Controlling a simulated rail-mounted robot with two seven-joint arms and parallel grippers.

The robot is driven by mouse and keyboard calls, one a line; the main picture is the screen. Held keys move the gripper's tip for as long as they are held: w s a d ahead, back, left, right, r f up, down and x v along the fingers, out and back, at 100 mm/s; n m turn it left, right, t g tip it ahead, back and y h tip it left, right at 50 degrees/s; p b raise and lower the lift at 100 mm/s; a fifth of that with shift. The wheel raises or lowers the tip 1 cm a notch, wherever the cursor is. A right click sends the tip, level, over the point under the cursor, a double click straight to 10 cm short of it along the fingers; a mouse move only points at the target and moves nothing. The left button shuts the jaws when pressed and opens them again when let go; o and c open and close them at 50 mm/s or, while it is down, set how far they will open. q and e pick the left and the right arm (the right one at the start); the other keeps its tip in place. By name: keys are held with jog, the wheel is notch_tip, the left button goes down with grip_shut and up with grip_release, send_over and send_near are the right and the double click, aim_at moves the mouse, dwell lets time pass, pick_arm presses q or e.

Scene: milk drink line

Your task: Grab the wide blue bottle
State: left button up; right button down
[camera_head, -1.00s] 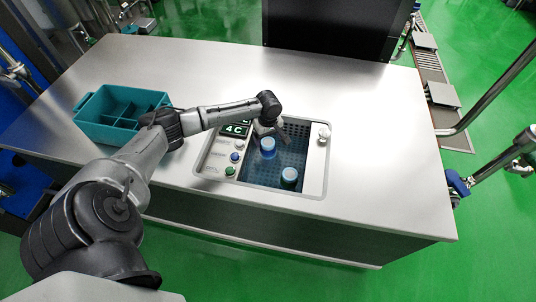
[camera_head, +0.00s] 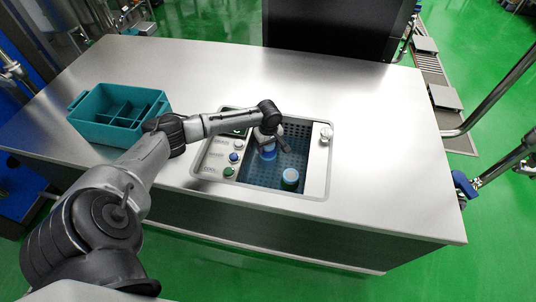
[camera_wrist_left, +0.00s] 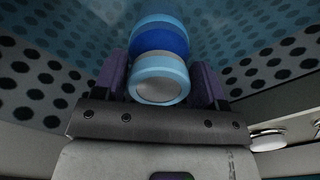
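A blue bottle with a pale lid (camera_head: 269,152) stands in the sunken cooling well (camera_head: 318,180), partly hidden by my left gripper (camera_head: 272,142). In the left wrist view this bottle (camera_wrist_left: 160,68) sits between the two purple fingers of my left gripper (camera_wrist_left: 162,80). The fingers stand apart on either side of it, and I see no clear grip. A second blue bottle with a pale lid (camera_head: 290,178) stands closer to the front of the well, clear of the gripper. I cannot tell which bottle is wider. My right gripper is not in view.
A teal divided crate (camera_head: 92,122) stands on the left of the steel counter (camera_head: 375,130). A control panel with buttons (camera_head: 234,157) lines the well's left side. Perforated walls surround the bottles. A dark cabinet (camera_head: 335,30) stands behind. The counter's right side is clear.

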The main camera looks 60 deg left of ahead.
pick_arm(q)
jog(key=c, duration=1.2)
